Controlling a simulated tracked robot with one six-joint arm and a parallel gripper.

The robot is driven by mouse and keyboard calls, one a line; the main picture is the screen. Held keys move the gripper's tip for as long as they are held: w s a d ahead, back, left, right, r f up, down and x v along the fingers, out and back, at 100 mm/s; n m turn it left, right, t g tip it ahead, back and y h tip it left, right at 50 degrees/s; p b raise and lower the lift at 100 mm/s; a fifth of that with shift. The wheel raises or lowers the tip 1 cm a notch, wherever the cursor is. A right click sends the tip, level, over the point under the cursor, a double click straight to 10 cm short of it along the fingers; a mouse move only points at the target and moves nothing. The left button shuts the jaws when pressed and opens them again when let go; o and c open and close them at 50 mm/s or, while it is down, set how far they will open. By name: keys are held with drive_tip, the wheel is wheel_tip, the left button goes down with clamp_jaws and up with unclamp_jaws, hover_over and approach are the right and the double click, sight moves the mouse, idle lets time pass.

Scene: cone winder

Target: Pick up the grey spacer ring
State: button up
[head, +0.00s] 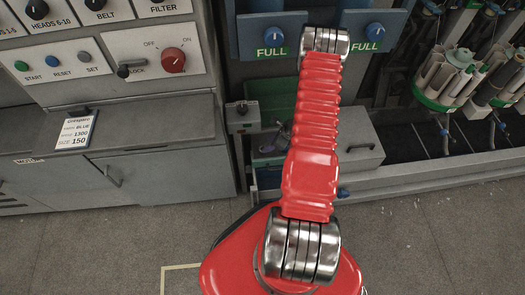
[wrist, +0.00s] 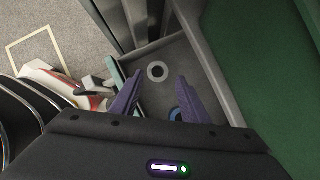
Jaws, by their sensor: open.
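The grey spacer ring (wrist: 157,71) shows in the wrist view as a small pale ring with a dark hole. It lies flat in a grey drawer or tray (wrist: 206,62). My gripper (wrist: 161,77) has two purple fingers, spread apart with nothing between them. In the wrist picture the ring appears between and just beyond the fingertips; the height gap is hard to tell. In the head view my arm hides much of the tray area, and I cannot make out the ring there.
A green panel (wrist: 262,55) stands close on the right in the wrist view. In the head view, a grey box with a handle (head: 357,148) is right of my arm. Open floor (head: 110,245) lies at left.

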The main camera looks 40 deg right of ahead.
drive_tip(key=shift+x, duration=2.6)
drive_tip(key=shift+s+a, duration=0.1)
drive_tip(key=shift+s, duration=0.05)
drive_tip(key=shift+c, duration=0.3)
drive_tip(key=c, duration=0.7)
